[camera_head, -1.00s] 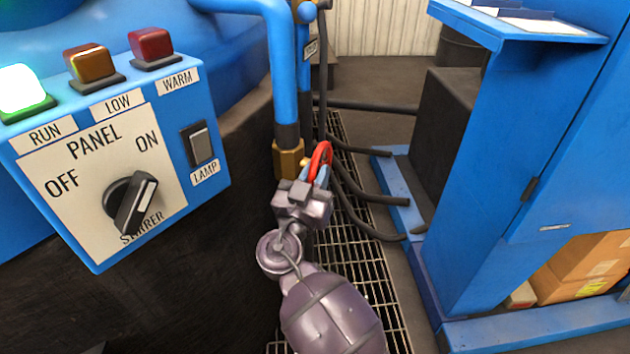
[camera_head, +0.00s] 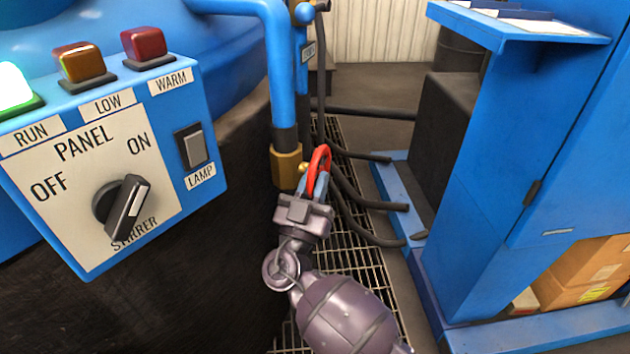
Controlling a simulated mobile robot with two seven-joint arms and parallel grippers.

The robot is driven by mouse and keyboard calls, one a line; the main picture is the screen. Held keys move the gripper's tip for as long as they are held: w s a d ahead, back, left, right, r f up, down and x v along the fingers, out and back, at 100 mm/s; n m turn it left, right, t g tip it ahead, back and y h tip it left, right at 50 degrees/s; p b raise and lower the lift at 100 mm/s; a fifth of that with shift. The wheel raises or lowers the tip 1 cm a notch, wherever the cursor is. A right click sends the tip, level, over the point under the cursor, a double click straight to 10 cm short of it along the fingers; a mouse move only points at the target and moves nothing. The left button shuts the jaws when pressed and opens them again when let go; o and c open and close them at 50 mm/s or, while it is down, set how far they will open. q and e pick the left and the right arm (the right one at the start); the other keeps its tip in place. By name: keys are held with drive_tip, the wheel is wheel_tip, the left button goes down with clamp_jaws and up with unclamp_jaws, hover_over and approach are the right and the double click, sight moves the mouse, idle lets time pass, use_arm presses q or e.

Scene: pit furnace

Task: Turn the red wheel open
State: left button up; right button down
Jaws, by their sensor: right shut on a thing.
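The red wheel (camera_head: 323,153) shows at the middle of the head view, seen nearly edge-on, beside a brass fitting (camera_head: 285,166) at the foot of a blue pipe. My right gripper (camera_head: 316,180) reaches up to it from below, with its blue fingertips at the wheel's lower rim. It is shut on the wheel. The fingers and the brass fitting hide part of the wheel. My left gripper is not in view.
A blue control panel (camera_head: 60,220) with a black knob, a lamp switch and three lights stands at the left. Dark hoses (camera_head: 360,205) lie over the floor grating (camera_head: 350,250) behind my right gripper. A blue cabinet (camera_head: 500,190) stands at the right.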

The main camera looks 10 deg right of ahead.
drive_tip(key=shift+r, duration=0.15)
drive_tip(key=c, duration=1.1)
unclamp_jaws()
drive_tip(key=v, duration=1)
drive_tip(key=shift+s+a+f, duration=0.15)
drive_tip(key=shift+s+f, duration=0.1)
drive_tip(key=shift+f, duration=0.05)
